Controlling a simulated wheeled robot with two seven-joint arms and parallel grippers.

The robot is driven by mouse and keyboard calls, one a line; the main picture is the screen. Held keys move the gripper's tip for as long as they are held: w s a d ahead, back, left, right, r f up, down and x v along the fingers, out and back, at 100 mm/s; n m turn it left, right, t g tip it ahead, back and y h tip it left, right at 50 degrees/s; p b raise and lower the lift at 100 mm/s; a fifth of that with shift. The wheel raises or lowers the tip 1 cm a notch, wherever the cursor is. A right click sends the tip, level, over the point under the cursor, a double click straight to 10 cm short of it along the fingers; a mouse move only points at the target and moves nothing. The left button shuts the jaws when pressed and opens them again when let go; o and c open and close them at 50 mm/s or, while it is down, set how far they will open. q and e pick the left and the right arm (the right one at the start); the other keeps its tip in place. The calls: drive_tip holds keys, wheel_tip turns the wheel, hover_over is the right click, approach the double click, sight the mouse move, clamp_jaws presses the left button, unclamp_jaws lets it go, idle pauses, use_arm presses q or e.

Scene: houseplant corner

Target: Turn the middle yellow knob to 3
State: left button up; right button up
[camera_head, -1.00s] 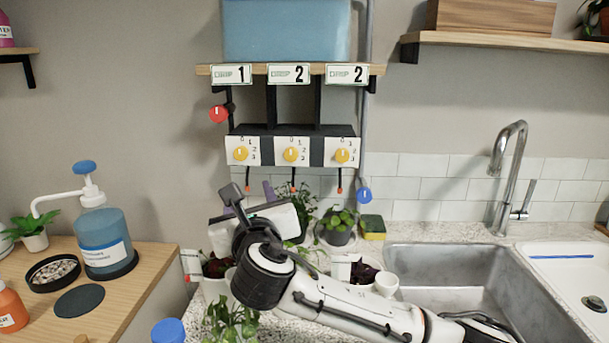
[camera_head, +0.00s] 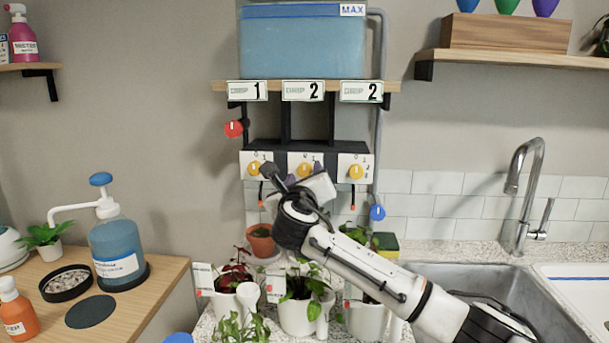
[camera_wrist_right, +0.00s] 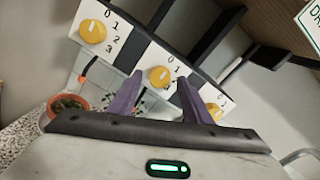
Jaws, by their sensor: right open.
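The middle yellow knob (camera_head: 304,169) is on a white dial plate in the center of the dark strip under the shelf. It also shows in the wrist view (camera_wrist_right: 158,76), with dial numbers beside it. My right gripper (camera_head: 303,178) is in front of this knob, its purple fingers open. In the wrist view the fingers (camera_wrist_right: 160,84) point toward the knob, which appears between their tips; I cannot tell whether they touch it. The arm hides part of the middle dial in the head view. I cannot read its pointer surely. My left gripper is not in view.
A left yellow knob (camera_head: 254,169) and a right yellow knob (camera_head: 356,171) flank the middle one. A red valve (camera_head: 233,129) and a blue valve (camera_head: 377,212) are nearby. Potted plants (camera_head: 300,312) stand below. Cards above read 1, 2 and 2; a blue tank (camera_head: 300,45) sits on top.

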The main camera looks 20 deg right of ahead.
drive_tip(key=shift+w, duration=0.15)
drive_tip(key=shift+c, duration=0.6)
drive_tip(key=c, duration=0.9)
drive_tip(key=shift+c, duration=0.2)
